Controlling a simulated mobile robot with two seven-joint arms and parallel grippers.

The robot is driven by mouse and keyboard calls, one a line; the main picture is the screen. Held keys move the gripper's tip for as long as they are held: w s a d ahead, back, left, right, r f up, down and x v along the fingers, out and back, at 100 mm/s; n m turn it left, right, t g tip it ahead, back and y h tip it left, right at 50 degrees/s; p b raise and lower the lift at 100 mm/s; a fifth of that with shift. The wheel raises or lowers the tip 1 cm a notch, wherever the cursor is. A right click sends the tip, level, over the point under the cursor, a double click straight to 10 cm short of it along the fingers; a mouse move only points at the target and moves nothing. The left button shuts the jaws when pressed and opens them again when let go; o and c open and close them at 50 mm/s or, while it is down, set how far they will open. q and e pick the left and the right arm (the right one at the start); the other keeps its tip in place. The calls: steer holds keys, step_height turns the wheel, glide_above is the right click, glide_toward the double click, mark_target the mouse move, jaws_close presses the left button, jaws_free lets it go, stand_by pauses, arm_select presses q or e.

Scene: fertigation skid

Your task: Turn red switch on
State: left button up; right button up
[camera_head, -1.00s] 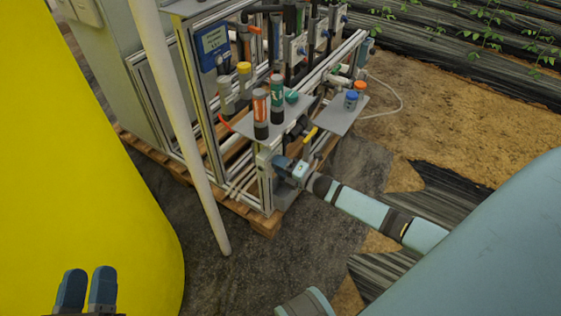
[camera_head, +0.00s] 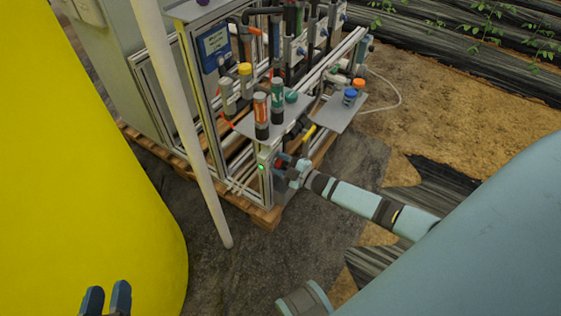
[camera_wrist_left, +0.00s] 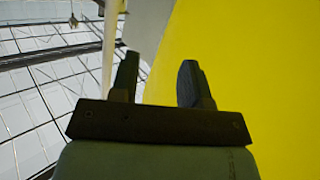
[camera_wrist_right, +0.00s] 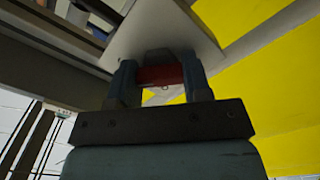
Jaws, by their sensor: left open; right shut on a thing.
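The red switch (camera_wrist_right: 161,75) shows in the right wrist view as a red bar between my fingers, on a pale plate (camera_wrist_right: 150,30). My right gripper (camera_wrist_right: 160,82) is shut on it, with one finger on each side. In the head view my right gripper (camera_head: 283,165) is at the front lower corner of the skid, and the switch is mostly hidden there. A small green light (camera_head: 262,168) is lit on the box beside the gripper. My left gripper (camera_head: 106,296) is open and empty at the bottom left; it also shows in the left wrist view (camera_wrist_left: 158,78).
A large yellow tank (camera_head: 80,150) fills the left. A white slanted pole (camera_head: 180,120) stands before the skid. Bottles with orange and green labels (camera_head: 277,100) stand on a shelf above my right gripper. A small plate (camera_head: 338,115) juts out right. A pale blue tank (camera_head: 490,240) is at lower right.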

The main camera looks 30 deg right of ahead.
steer(key=shift+m, duration=0.4)
arm_select(q)
steer(key=shift+a+f, duration=0.15)
steer(key=shift+f, duration=0.5)
arm_select(e)
steer(key=shift+m, duration=0.3)
arm_select(q)
steer(key=shift+s+a, duration=0.1)
arm_select(e)
steer(key=o, duration=0.9)
steer(key=shift+s, duration=0.1)
